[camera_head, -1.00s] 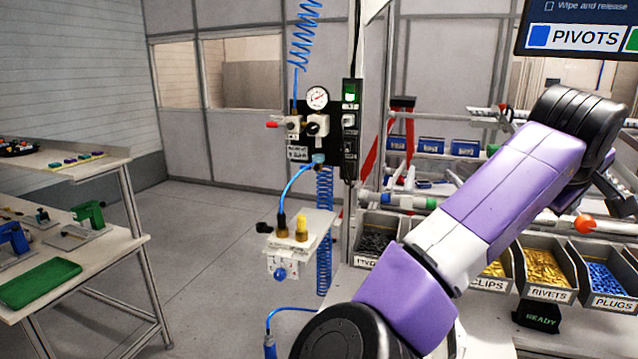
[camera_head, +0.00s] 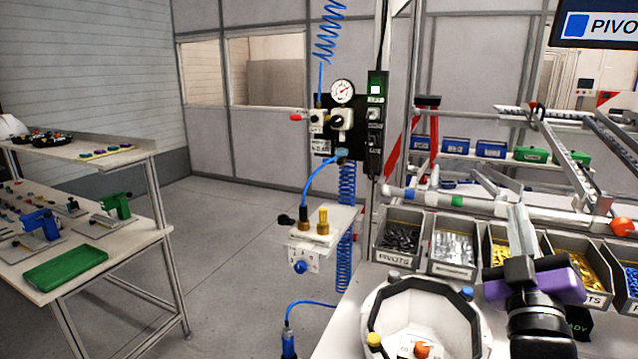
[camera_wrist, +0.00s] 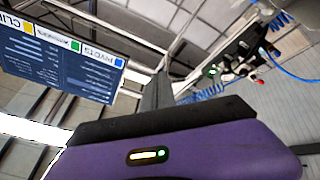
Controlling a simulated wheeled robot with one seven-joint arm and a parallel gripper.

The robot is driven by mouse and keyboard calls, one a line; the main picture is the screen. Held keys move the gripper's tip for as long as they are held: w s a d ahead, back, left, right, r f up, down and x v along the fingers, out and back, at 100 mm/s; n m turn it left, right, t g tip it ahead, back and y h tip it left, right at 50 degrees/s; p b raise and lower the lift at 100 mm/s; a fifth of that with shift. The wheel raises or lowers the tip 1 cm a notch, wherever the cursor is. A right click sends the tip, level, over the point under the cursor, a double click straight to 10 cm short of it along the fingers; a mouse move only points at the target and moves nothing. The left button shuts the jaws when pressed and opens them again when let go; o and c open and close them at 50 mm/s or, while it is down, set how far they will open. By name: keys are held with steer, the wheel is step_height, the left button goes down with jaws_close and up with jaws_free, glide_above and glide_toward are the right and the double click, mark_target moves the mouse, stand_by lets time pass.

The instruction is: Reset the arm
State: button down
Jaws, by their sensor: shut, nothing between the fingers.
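My gripper (camera_head: 518,212) is at the lower right of the head view, with its grey fingers pointing up in front of the parts bins. Its body is purple and black. In the wrist view the grey fingers (camera_wrist: 157,90) stand close together above the purple housing, shut and empty. The wrist camera looks up toward the ceiling and the hanging screen (camera_wrist: 62,55). The rest of my arm is mostly out of the head view or hidden behind the gripper body.
Bins of pivots (camera_head: 398,258) and other parts stand behind. An air panel (camera_head: 345,125) with blue hoses is left of the bench. A side table (camera_head: 120,262) stands far left, with open floor between.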

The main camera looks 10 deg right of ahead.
steer(key=s+a+f+n+t+y+b, duration=0.1)
steer(key=s+a+f+y, duration=1.05)
steer(key=f, duration=0.65)
steer(key=s+a+f+m+g, duration=0.1)
steer(key=s+a+f+g, duration=0.1)
steer(key=s+f, duration=0.3)
steer(key=s+a+f+m+g+b, duration=0.1)
steer(key=s+f, duration=0.4)
steer(key=s, duration=0.6)
steer(key=s+a+f+m+g+b, duration=0.1)
steer(key=s+a+f+g, duration=0.2)
steer(key=s, duration=0.5)
step_height(320, 180, down, 2)
steer(key=shift+s+a+m+g, duration=0.3)
steer(key=shift+a+g, duration=0.1)
steer(key=shift+a, duration=0.2)
